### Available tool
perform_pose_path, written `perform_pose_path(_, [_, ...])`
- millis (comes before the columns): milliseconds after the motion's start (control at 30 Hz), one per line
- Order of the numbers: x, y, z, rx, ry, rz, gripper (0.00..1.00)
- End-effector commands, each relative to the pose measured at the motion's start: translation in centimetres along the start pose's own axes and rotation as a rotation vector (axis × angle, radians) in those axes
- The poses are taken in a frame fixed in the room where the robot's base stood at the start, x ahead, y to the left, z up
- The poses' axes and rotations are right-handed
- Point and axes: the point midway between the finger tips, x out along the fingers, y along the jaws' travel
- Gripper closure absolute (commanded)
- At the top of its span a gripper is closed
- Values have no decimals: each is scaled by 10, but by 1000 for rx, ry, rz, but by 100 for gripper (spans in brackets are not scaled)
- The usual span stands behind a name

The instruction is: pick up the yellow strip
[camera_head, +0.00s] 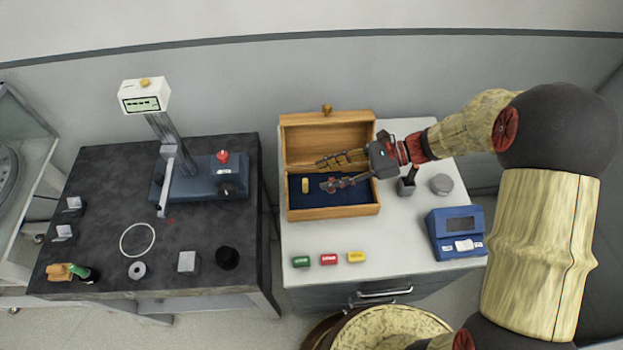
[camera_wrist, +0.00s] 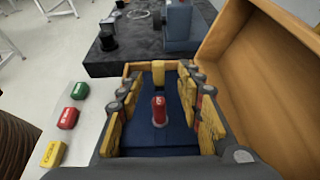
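A small yellow strip (camera_head: 305,186) is in the open wooden box (camera_head: 334,211), near the left end of its dark blue lining. In the wrist view the yellow strip (camera_wrist: 158,73) shows at the far end of the box, beyond my fingertips. My gripper (camera_head: 322,175) is over the box, to the right of the strip, its fingers pointing left towards it. In the wrist view my gripper (camera_wrist: 163,80) has its yellow fingers wide apart. A red piece (camera_wrist: 159,109) is between them, on or above the blue lining; I cannot tell whether it touches a finger.
The box lid (camera_head: 327,136) stands open at the back. Green (camera_head: 301,261), red (camera_head: 328,259) and yellow (camera_head: 357,257) labelled blocks lie in front. A dark cup (camera_head: 406,186) and a blue device (camera_head: 456,233) stand to the right. A dark table (camera_head: 110,200) is at left.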

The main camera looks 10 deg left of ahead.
Motion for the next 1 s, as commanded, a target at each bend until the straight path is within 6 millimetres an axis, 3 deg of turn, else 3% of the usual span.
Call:
perform_pose_path(600, [68,2,-6,-3,3,3,64])
perform_pose_path(833, [69,2,-5,-2,3,1,64])
perform_pose_path(1000, [69,2,-5,-2,3,1,73])
